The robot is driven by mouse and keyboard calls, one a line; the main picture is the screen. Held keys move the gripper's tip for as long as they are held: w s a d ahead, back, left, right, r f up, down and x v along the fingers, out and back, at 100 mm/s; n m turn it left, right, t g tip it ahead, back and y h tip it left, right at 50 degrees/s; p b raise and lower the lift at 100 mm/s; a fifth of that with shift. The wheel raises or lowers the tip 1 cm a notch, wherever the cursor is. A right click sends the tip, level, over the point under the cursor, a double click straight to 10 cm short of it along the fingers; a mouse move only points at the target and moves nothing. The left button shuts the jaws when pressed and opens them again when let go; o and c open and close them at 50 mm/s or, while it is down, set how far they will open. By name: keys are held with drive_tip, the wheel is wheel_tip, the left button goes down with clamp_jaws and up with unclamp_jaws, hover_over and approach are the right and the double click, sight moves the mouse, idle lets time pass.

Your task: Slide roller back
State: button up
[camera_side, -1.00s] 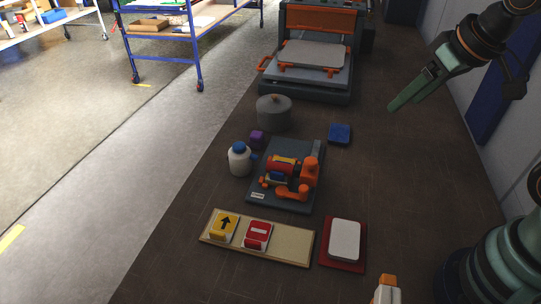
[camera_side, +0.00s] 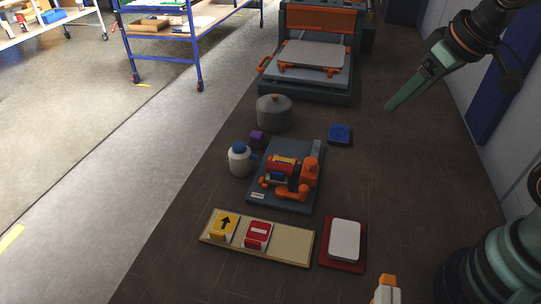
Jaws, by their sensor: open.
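The roller (camera_side: 283,163), with a red and yellow body, lies on a dark grey plate (camera_side: 293,203) beside an orange arm-like fixture (camera_side: 308,172). A blue and silver part (camera_side: 276,178) sits just in front of the roller. My gripper (camera_side: 390,108) hangs in the upper right, well apart from the roller and to its right. Its green fingers point down and left with nothing between them that I can see. The finger gap is hard to make out at this angle.
A grey lidded pot (camera_side: 274,113), a white bottle (camera_side: 239,160), a purple block (camera_side: 257,138) and a blue block (camera_side: 340,133) surround the plate. A sign board (camera_side: 292,245) and a white pad on a red base (camera_side: 344,240) lie in front. An orange-grey press (camera_side: 309,70) stands behind.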

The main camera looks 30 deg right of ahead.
drive_tip(key=w+a+f+n+g, duration=0.1)
drive_tip(key=w+a+n+g, duration=0.2)
drive_tip(key=w+a+n, duration=0.45)
drive_tip(key=n+g, duration=0.2)
drive_tip(key=n, duration=0.7)
hover_over(311, 161)
wheel_tip(311, 161, down, 4)
drive_tip(key=f, duration=0.1)
drive_tip(key=shift+n, duration=0.25)
wheel_tip(311, 161, down, 12)
drive_tip(key=shift+r, duration=0.2)
clamp_jaws()
